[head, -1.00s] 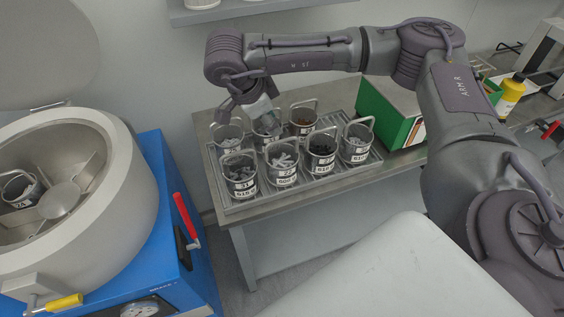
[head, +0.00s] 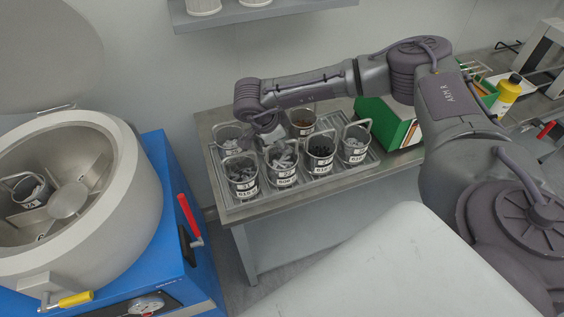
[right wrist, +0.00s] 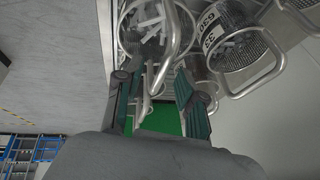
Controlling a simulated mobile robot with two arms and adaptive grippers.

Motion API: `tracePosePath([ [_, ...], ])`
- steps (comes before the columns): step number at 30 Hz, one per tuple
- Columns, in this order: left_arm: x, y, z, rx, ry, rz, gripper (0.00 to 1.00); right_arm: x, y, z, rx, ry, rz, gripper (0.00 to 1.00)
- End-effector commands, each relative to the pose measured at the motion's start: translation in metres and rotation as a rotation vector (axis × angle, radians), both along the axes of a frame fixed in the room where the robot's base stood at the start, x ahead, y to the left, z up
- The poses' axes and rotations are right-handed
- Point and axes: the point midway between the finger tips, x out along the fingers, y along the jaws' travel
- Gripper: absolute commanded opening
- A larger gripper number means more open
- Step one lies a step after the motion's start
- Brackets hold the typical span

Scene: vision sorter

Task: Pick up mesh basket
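Several mesh baskets with wire handles and small pieces inside stand on a metal tray (head: 231,210). Front ones include a left basket (head: 241,178), a middle basket (head: 281,165) and a right basket (head: 319,155). My right gripper (head: 266,130) is low over the back row; the arm hides much of the basket there. In the right wrist view its fingers (right wrist: 157,90) are apart, with the wire handle of a basket (right wrist: 150,28) reaching between them. Another basket (right wrist: 240,48) is to the right there. My left gripper is not in view.
A round open drum machine (head: 135,165) on a blue base stands left, holding one basket (head: 27,190). A green box (head: 388,120) and a yellow bottle (head: 507,95) are right of the tray. A wall shelf (head: 235,14) is above.

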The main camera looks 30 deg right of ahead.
Motion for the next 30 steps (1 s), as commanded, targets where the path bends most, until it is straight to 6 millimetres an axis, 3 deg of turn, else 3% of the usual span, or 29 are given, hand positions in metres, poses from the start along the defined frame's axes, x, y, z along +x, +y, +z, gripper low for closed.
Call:
tracePosePath([
  [2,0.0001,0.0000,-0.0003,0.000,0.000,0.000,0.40,0.0001,0.0003,0.0001,0.000,0.000,0.000,0.37],
  [9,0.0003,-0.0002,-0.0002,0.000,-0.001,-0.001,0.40,0.0000,0.0005,0.0003,0.001,0.000,0.000,0.00],
  [30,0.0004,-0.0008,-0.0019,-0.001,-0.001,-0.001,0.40,0.0013,0.0006,0.0047,0.001,-0.004,0.000,0.00],
])
